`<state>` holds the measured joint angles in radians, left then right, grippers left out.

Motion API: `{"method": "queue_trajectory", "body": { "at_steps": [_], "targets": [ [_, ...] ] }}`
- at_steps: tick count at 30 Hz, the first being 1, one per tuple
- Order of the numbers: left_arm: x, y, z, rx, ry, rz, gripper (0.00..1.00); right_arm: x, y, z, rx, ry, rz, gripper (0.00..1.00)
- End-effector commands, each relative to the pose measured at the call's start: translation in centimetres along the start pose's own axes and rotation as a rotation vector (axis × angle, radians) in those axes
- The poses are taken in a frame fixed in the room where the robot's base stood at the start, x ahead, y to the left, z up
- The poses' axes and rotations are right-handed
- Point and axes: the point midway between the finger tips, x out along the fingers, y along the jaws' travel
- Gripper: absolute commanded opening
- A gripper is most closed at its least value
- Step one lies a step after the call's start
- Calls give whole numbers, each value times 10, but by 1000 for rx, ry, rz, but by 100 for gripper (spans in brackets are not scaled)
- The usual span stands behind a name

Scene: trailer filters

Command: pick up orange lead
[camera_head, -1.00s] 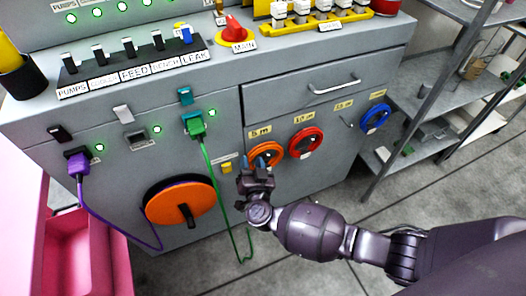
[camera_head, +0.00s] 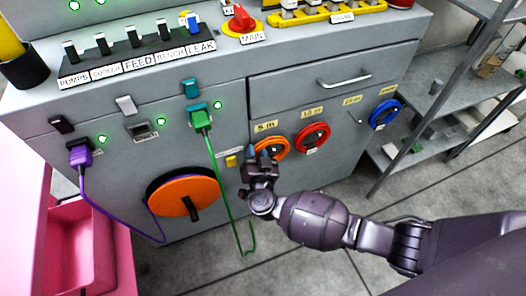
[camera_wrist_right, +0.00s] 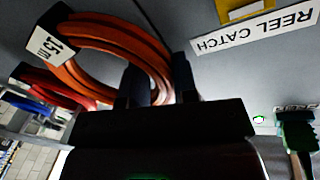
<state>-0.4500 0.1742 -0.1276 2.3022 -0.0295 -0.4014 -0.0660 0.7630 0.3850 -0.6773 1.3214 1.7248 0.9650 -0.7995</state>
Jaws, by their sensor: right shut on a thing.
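The orange lead (camera_head: 287,150) is a coil hanging on the grey cabinet front under a "5 m" label. My right gripper (camera_head: 263,155) is at its lower left part, in front of the cabinet. In the right wrist view the orange lead (camera_wrist_right: 105,30) is a large loop with a white length tag on it, and its strands run between the two dark fingers of my right gripper (camera_wrist_right: 158,85). The right gripper is shut on the lead. The fingers hide part of the coil. My left gripper is not in view.
A red coil (camera_head: 325,133) and a blue coil (camera_head: 396,108) hang to the right. A green cable (camera_head: 217,170) hangs from its plug just left of my gripper. Metal shelves (camera_head: 440,110) stand right.

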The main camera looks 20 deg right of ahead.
Motion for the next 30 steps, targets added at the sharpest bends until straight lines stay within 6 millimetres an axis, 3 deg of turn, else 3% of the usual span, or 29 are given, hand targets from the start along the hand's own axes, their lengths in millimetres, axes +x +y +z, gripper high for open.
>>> {"method": "queue_trajectory", "body": {
  "at_steps": [5,10,14,15,17,30],
  "targets": [
    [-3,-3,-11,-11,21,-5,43,-2,-4,-12,3,7,0,0],
    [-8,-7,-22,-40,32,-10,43,0,-18,-44,5,17,-5,0],
    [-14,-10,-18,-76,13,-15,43,0,-29,-72,7,19,-6,0],
    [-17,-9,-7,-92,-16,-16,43,0,-33,-81,7,20,-6,0],
    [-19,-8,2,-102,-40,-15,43,-13,-28,-75,2,9,-3,0],
    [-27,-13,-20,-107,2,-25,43,-110,-6,-79,2,5,0,0]
  ]
}}
